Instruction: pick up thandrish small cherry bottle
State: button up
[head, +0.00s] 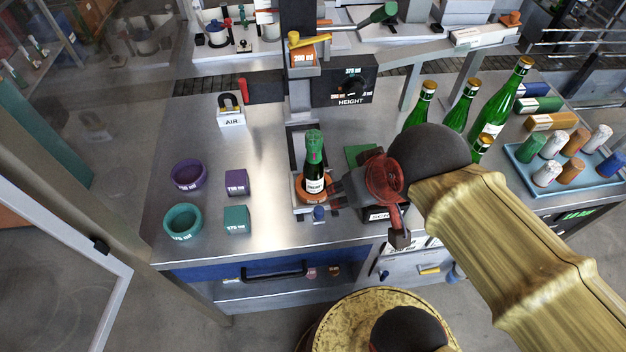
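A small dark green bottle (313,172) with a green foil top and a white label stands upright on an orange round seat (300,191) of the capsuling machine. The label print is too small to read for certain, so I cannot confirm that it is the Thandrish cherry one. My gripper (334,193) reaches in from the right, with its fingertips close beside the lower part of the bottle. I cannot tell whether they touch it or how far apart they are. My gripper's body hides part of the counter behind it.
Several taller green bottles (468,105) stand at the right behind my arm. A blue tray (523,174) there holds coloured capsules. The machine's column (300,97) rises behind the small bottle. Purple (189,175) and teal (183,220) rings and blocks lie left; the counter between them and the machine is clear.

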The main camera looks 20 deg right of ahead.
aim_at(314, 168)
jog(key=k+j+z, duration=0.35)
jog(key=k+j, duration=0.2)
jog(key=k, duration=0.25)
